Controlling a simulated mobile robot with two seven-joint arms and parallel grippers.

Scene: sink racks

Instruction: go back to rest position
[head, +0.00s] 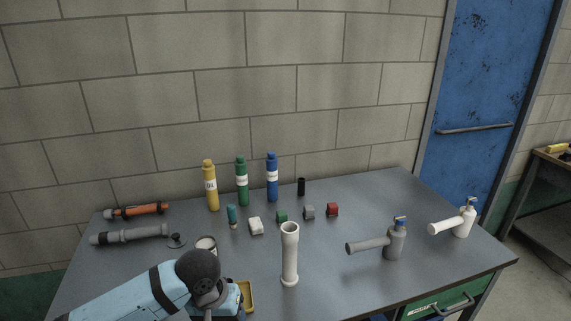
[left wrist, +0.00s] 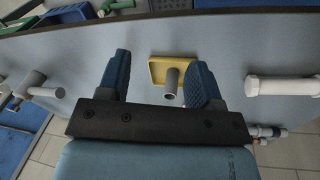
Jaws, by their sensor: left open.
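My left arm (head: 135,292) reaches in from the lower left of the head view, over the table's front part. My left gripper (left wrist: 160,72) is open in the left wrist view, with its two blue fingers apart and nothing held between them. A yellow square tray (left wrist: 156,70) with a short grey tube (left wrist: 171,84) standing at it shows beyond the fingers. In the head view the yellow tray (head: 248,295) is partly hidden by my wrist. My right gripper is in neither view.
On the table (head: 335,275) stand a white pipe (head: 290,255), a grey bottle with pipe (head: 394,240), a white one (head: 464,222), yellow (head: 210,187), green (head: 242,185) and blue bottles (head: 272,180), and several small blocks.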

